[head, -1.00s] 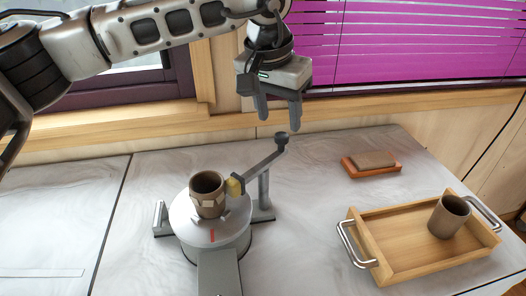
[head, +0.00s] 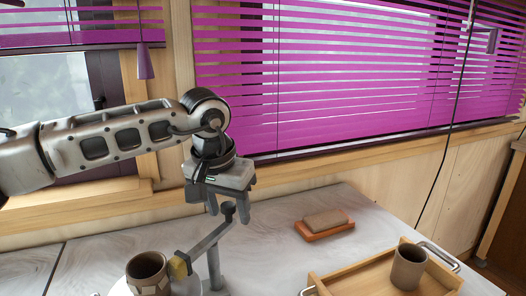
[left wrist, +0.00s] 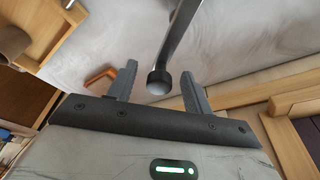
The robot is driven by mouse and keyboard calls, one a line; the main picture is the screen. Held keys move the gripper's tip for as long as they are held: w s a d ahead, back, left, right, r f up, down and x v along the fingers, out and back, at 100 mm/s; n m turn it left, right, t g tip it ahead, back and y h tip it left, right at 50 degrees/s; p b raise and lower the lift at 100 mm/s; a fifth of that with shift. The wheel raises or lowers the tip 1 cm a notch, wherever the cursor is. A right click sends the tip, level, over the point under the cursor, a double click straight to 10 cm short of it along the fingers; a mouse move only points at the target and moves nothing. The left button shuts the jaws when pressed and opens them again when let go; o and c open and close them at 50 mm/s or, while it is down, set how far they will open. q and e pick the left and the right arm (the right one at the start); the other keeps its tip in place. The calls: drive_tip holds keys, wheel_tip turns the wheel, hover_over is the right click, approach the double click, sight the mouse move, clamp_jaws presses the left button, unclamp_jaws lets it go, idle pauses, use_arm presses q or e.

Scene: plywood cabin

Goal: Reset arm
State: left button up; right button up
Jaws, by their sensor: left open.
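The pad is beside a brown faceted cup (head: 147,274) on the pale turntable (head: 119,289), which is mostly cut off by the lower edge. My left gripper (head: 228,208) points down with its fingers apart, one on each side of the knob. In the left wrist view the knob (left wrist: 159,82) shows between the open fingers, with a gap to each; I cannot tell its exact depth. My right gripper is not in view.
A wooden tray (head: 335,282) with metal handles holds a brown cup (head: 408,267) at the right. A brown block lies on an orange base (head: 325,232) behind it. The window ledge and pink blinds (head: 340,85) are behind my gripper. Pale tabletop (head: 270,245) is clear between.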

use_arm(q)
drive_tip(key=shift+w+a+f+n, duration=0.1)
drive_tip(key=shift+a+n, duration=0.05)
drive_tip(key=shift+n, duration=0.25)
drive_tip(key=shift+r+p, duration=0.55)
drive_tip(key=shift+r, duration=0.05)
drive_tip(key=d+p+v, duration=0.1)
drive_tip(key=p+v, duration=0.3)
drive_tip(key=v, duration=0.2)
drive_tip(key=shift+m, duration=0.4)
drive_tip(key=b+x, duration=0.1)
drive_tip(key=x, duration=0.1)
drive_tip(key=b+x, duration=0.4)
drive_tip(key=x, duration=0.1)
drive_tip(key=shift+s+a+f, duration=0.2)
drive_tip(key=shift+a, duration=0.2)
drive_tip(key=shift+w+a+f+n, duration=0.1)
drive_tip(key=shift+w+n, duration=0.05)
drive_tip(key=shift+n, duration=0.15)
drive_tip(key=shift+w+a+n+y+b, duration=0.15)
drive_tip(key=shift+a+n+b, duration=0.15)
drive_tip(key=shift+n, duration=0.35)
drive_tip(key=shift+a+n+y+b, duration=0.15)
drive_tip(key=shift+a+n+b, duration=0.15)
drive_tip(key=shift+n, duration=0.35)
drive_tip(key=shift+d+r, duration=0.1)
drive_tip(key=shift+r, duration=0.15)
